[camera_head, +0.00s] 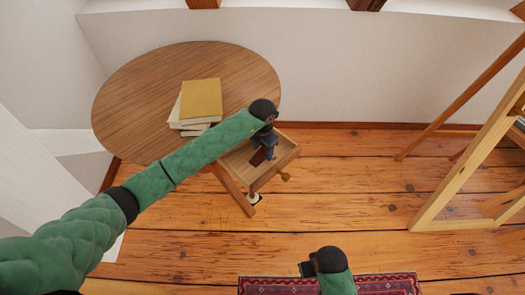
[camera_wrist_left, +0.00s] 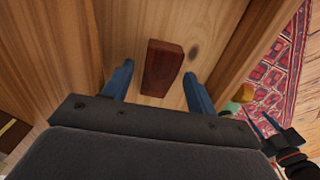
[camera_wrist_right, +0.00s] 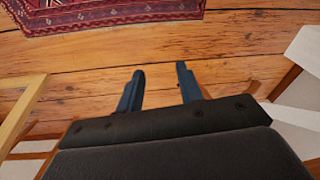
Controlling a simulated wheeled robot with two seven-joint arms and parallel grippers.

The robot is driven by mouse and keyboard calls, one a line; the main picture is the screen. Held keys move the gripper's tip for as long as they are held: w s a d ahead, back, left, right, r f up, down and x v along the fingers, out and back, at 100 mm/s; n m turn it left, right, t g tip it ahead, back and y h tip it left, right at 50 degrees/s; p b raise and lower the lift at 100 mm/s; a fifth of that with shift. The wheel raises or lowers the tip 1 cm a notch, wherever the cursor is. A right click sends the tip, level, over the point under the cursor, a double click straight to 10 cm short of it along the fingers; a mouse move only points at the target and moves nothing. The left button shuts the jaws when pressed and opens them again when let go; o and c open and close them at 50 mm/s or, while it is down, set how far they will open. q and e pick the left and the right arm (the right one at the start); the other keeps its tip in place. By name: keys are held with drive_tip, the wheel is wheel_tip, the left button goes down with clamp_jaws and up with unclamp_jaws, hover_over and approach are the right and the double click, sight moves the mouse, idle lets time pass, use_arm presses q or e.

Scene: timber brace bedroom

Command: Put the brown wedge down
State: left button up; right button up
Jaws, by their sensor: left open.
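The brown wedge (camera_wrist_left: 162,70) is a small dark reddish-brown block. In the left wrist view it lies on the light wooden floor of the open drawer (camera_wrist_left: 221,45), between my left gripper's parted blue fingers. Gaps show on both sides of it. In the head view my left gripper (camera_head: 266,152) reaches down into the drawer (camera_head: 284,158), and part of the wedge (camera_head: 258,157) shows beside it. My right gripper (camera_wrist_right: 158,72) is open and empty above the plank floor; in the head view it is low, near the rug.
A round wooden table (camera_head: 140,88) stands above the drawer, with a stack of books (camera_head: 201,98) on it. A patterned red rug (camera_head: 385,284) lies at the bottom. A timber frame (camera_head: 465,150) stands at right. The plank floor between is clear.

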sight(263, 152)
use_arm(q)
drive_tip(key=shift+w+r+b, duration=0.1)
drive_tip(key=shift+r+b, duration=0.2)
drive_tip(key=shift+r, duration=0.55)
wheel_tip(263, 152, up, 5)
drive_tip(key=shift+r+b, duration=0.1)
drive_tip(key=shift+b, duration=0.7)
drive_tip(key=shift+r+b, duration=0.5)
drive_tip(key=shift+r, duration=1.7)
use_arm(e)
wheel_tip(263, 152, up, 9)
drive_tip(key=s, duration=0.1)
drive_tip(key=shift+s+a+r, duration=0.2)
drive_tip(key=shift+s+a, duration=0.1)
drive_tip(key=shift+a, duration=0.1)
use_arm(q)
drive_tip(key=shift+f, duration=0.1)
